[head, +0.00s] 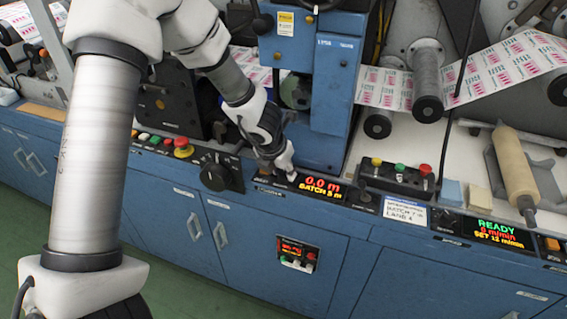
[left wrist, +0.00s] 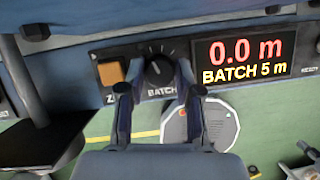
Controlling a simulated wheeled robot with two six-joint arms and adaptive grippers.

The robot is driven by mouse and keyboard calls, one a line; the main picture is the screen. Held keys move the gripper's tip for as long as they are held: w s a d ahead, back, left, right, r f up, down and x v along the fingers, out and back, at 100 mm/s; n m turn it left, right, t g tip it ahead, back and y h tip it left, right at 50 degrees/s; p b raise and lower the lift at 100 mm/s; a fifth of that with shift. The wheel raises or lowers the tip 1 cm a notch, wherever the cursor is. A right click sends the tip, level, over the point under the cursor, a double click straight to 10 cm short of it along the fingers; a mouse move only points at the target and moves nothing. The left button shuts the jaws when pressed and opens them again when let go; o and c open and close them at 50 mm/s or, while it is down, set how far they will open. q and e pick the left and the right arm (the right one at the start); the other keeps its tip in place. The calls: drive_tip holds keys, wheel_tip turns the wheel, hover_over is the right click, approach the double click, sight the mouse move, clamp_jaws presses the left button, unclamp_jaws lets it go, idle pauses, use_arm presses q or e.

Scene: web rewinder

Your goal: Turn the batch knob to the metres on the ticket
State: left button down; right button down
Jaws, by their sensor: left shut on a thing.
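The batch knob (left wrist: 159,70) is a dark round knob with a pale pointer mark, set in the panel above the word BATCH. My left gripper (left wrist: 157,84) has a finger on each side of it and is shut on it; in the head view the gripper (head: 284,168) hides the knob. The batch display (left wrist: 241,58) reads 0.0 m and BATCH 5 m; it also shows in the head view (head: 319,188). The white ticket (head: 405,212) is on the front ledge right of the display; its small print seems to include a 7 m line. My right gripper is out of view.
An orange button (left wrist: 111,72) marked Z sits left of the knob. A black rotary switch (head: 216,173) is further left. A button box (head: 396,176) with a red button stands right of the display. A READY speed display (head: 496,233) is at far right.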

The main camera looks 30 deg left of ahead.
use_arm(q)
drive_tip(key=m+p, duration=0.1)
drive_tip(key=p, duration=0.1)
drive_tip(key=m+h+p, duration=0.1)
drive_tip(key=m+p, duration=0.1)
drive_tip(key=m+h+p, duration=0.1)
drive_tip(key=m+p, duration=0.1)
drive_tip(key=shift+a+r+g+p, duration=0.1)
drive_tip(key=shift+r+g+p, duration=0.2)
drive_tip(key=shift+p, duration=0.1)
drive_tip(key=shift+f+m+p, duration=0.15)
drive_tip(key=shift+m+p, duration=0.35)
drive_tip(key=shift+p, duration=0.2)
drive_tip(key=shift+f+m+h+p, duration=0.2)
drive_tip(key=shift+m+h+p, duration=0.1)
drive_tip(key=shift+m+p, duration=0.15)
drive_tip(key=c, duration=0.8)
unclamp_jaws()
drive_tip(key=shift+w, duration=0.1)
